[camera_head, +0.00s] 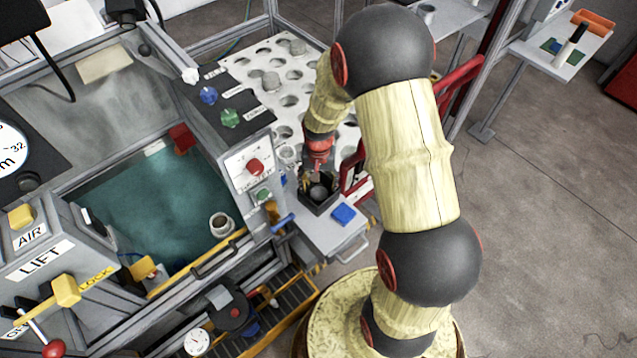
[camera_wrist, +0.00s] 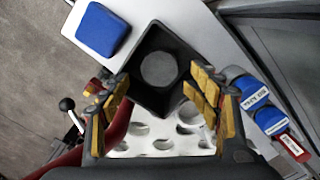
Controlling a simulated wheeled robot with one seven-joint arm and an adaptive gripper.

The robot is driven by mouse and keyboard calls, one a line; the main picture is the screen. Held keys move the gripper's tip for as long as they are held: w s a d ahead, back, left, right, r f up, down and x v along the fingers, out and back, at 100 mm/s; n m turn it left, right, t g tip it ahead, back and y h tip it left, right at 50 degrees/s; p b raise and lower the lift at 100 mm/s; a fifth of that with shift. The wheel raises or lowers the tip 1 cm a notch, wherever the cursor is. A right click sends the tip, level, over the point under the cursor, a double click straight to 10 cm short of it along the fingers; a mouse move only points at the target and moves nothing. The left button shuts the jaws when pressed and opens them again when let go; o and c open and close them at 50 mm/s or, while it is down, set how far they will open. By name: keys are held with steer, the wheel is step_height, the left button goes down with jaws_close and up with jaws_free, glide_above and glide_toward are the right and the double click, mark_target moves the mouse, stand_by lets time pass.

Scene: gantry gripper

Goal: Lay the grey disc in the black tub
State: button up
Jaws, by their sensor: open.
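The black tub (camera_head: 331,206) is an open square box on the grey ledge beside the machine. In the wrist view the tub (camera_wrist: 136,66) shows its open top, and a round grey disc (camera_wrist: 158,69) lies inside, apparently flat on its floor. The disc also shows inside the tub in the head view (camera_head: 319,192). My gripper (camera_wrist: 158,92) is open, with its yellow-padded fingers apart on either side of the tub's near part. Nothing is between the fingertips. In the head view my gripper (camera_head: 318,174) is just above the tub, and its fingers are partly hidden.
A blue block (camera_head: 344,214) lies on the ledge beside the tub. A white perforated plate (camera_head: 262,58) with several grey pieces is behind. The control panel with a red button (camera_head: 255,166) stands close on the left. A red frame (camera_head: 352,170) is close on the right.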

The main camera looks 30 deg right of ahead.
steer(key=shift+r, duration=0.1)
step_height(320, 180, up, 14)
steer(key=f+p, duration=0.1)
steer(key=p, duration=0.4)
step_height(320, 180, up, 8)
steer(key=r+n+t, duration=0.1)
glide_above(318, 194)
steer(key=s+a, duration=0.1)
steer(key=a, duration=0.1)
steer(key=s+a+r+n+t, duration=0.2)
steer(key=s+a+r+n, duration=0.1)
steer(key=s+r, duration=0.5)
steer(key=s+a+r+n+t, duration=0.2)
steer(key=s+a+r, duration=0.2)
steer(key=s+r, duration=0.5)
steer(key=shift+s+a+r+n+t, duration=0.2)
steer(key=shift+s+a+n+t, duration=0.1)
steer(key=shift+n, duration=0.1)
